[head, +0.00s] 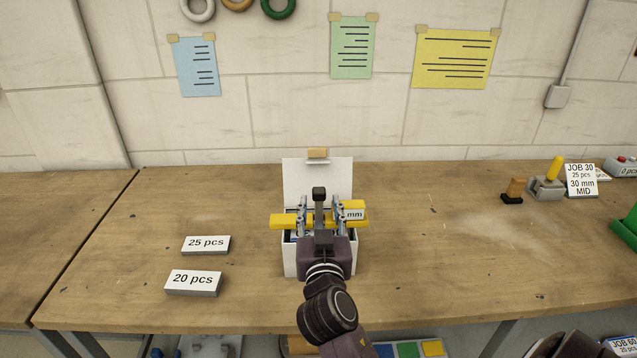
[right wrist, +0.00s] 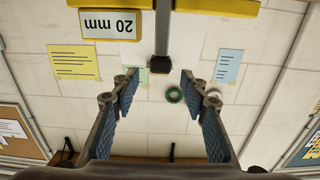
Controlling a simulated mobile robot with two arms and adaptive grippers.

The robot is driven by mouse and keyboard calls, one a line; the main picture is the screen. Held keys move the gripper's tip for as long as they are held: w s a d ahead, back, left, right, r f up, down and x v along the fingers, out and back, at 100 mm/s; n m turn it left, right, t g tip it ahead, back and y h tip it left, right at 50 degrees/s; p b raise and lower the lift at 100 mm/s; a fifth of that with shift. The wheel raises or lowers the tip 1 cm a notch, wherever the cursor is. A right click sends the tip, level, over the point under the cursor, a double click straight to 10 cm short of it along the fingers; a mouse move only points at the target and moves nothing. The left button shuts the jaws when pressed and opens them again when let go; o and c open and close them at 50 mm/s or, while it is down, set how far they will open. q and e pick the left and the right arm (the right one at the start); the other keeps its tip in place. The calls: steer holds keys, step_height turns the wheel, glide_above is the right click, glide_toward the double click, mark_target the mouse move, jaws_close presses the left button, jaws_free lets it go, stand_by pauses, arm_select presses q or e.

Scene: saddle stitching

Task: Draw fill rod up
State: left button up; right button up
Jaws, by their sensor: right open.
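A white box (head: 290,262) with a raised back panel (head: 300,175) stands on the bench, with yellow bars (head: 282,221) across its top and a label ending in "mm" (head: 355,215). In the right wrist view, upside down, the label reads "20 mm" (right wrist: 110,24). There a slim grey rod (right wrist: 162,30) ends in a dark knob (right wrist: 161,65). My right gripper (head: 319,212) is over the box. Its fingers (right wrist: 160,80) are open and apart on either side of the knob's line, not visibly touching it. The gripper hides the rod in the head view. My left gripper is out of view.
Blocks marked "25 pcs" (head: 205,245) and "20 pcs" (head: 193,282) lie left of the box. A grey block with a yellow handle (head: 551,172) and a "JOB 30" card (head: 581,181) stand at the back right.

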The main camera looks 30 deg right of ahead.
mark_target(319, 194)
steer(key=x, duration=0.1)
steer(key=p+x, duration=0.1)
steer(key=x, duration=0.1)
steer(key=shift+w+d+r, duration=0.1)
steer(key=shift+w+r, duration=0.1)
steer(key=shift+r, duration=0.2)
steer(key=shift+f+p+x, duration=0.25)
steer(key=shift+p+x, duration=0.2)
steer(key=shift+x, duration=0.65)
steer(key=shift+w+d, duration=0.1)
steer(key=shift+w, duration=0.15)
steer(key=shift+f, duration=0.1)
steer(key=c, duration=1.1)
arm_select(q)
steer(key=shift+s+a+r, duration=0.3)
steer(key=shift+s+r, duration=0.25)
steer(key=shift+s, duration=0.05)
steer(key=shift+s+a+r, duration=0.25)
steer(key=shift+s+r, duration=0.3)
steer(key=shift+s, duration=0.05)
arm_select(e)
jaws_close()
